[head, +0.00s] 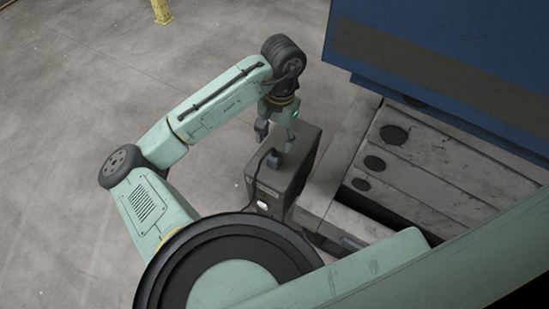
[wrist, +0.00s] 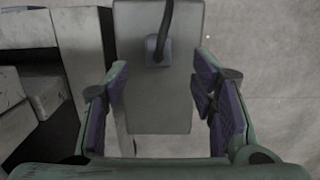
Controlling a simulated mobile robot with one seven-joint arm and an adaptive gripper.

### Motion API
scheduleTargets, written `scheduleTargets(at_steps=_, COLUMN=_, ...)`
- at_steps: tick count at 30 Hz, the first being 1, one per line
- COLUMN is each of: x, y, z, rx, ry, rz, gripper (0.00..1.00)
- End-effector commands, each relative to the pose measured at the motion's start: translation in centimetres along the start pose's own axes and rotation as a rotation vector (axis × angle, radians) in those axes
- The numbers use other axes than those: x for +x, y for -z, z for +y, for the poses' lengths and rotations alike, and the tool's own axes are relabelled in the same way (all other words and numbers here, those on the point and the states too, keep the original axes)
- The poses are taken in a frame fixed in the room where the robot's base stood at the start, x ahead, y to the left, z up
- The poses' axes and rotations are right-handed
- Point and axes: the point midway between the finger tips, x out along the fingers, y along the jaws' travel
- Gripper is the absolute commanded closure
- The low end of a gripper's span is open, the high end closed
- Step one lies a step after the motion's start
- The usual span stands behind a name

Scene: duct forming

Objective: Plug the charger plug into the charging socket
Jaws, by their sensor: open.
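The charger plug (head: 273,158), small and dark, stands on top of a grey box (head: 299,157), with a dark cable running from it down the near side. In the wrist view the plug (wrist: 156,49) sits near the far end of the box top, with its cable (wrist: 166,17) leading off the upper edge. My gripper (head: 277,138) is open and empty above the box. In the wrist view its two fingers (wrist: 163,100) are spread wide, and the plug lies beyond them, untouched. A round pale fitting (head: 263,205) shows on the box's near face; I cannot tell whether it is the charging socket.
A grey machine bed (head: 440,160) with round dark holes lies to the right of the box, below a large blue machine body (head: 450,45). Concrete floor (head: 80,110) on the left is clear. A yellow post (head: 161,11) stands at the far back.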

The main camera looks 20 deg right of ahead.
Motion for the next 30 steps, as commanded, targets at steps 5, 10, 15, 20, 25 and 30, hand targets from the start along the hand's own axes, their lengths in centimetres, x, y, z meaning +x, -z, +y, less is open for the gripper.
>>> scheduleTargets(at_steps=5, x=2.9, y=0.0, z=0.1, rx=-0.001, ry=-0.004, rz=0.0, gripper=0.48)
scheduleTargets(at_steps=10, x=3.6, y=0.0, z=0.0, rx=0.0, ry=-0.001, rz=0.001, gripper=0.48)
scheduleTargets(at_steps=15, x=3.6, y=0.0, z=0.0, rx=0.0, ry=0.0, rz=0.001, gripper=0.48)
scheduleTargets(at_steps=20, x=4.2, y=0.1, z=0.1, rx=-0.001, ry=-0.003, rz=0.0, gripper=0.48)
scheduleTargets(at_steps=25, x=6.9, y=0.3, z=0.3, rx=-0.002, ry=-0.005, rz=0.0, gripper=0.48)
scheduleTargets(at_steps=30, x=8.7, y=0.3, z=0.2, rx=-0.002, ry=-0.003, rz=0.001, gripper=0.48)
